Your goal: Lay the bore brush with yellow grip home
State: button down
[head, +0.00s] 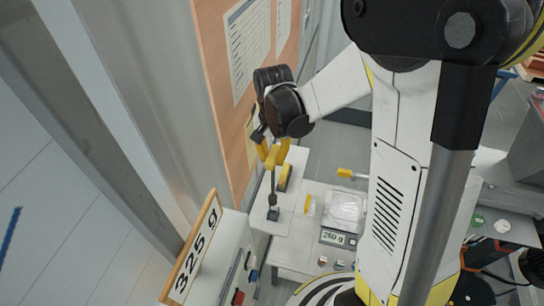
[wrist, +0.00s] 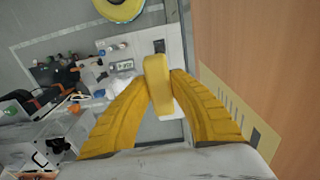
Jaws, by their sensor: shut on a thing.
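My gripper (head: 272,158) is shut on the yellow grip of the bore brush, high over a white surface (head: 292,165). In the wrist view the yellow grip (wrist: 158,85) stands between the two curved yellow fingers. In the head view the brush's dark shaft (head: 272,184) points down from the fingers. A dark block-like piece (head: 273,213) shows at its lower end; I cannot tell whether they touch. The wrist view also shows a dark piece (wrist: 159,46) just past the grip.
A scale display (head: 337,238) reads 260 g beside a clear bag or tray (head: 346,208). A yellow-handled tool (head: 350,174) lies behind it. A framed sign (head: 192,250) reads 325 g at the front left. A wooden board (head: 235,100) with papers rises close to my gripper.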

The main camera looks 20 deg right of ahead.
jog(key=shift+d, duration=0.15)
jog(key=shift+f+b, duration=0.15)
jog(key=shift+b, duration=0.25)
notch_tip(320, 180, down, 4)
jog(key=b, duration=0.4)
jog(key=shift+f, duration=0.1)
jog(key=shift+f+b, duration=0.2)
jog(key=shift+b, duration=0.4)
dwell(0.5)
jog(key=shift+f+b, duration=1.3)
jog(key=shift+f, duration=0.05)
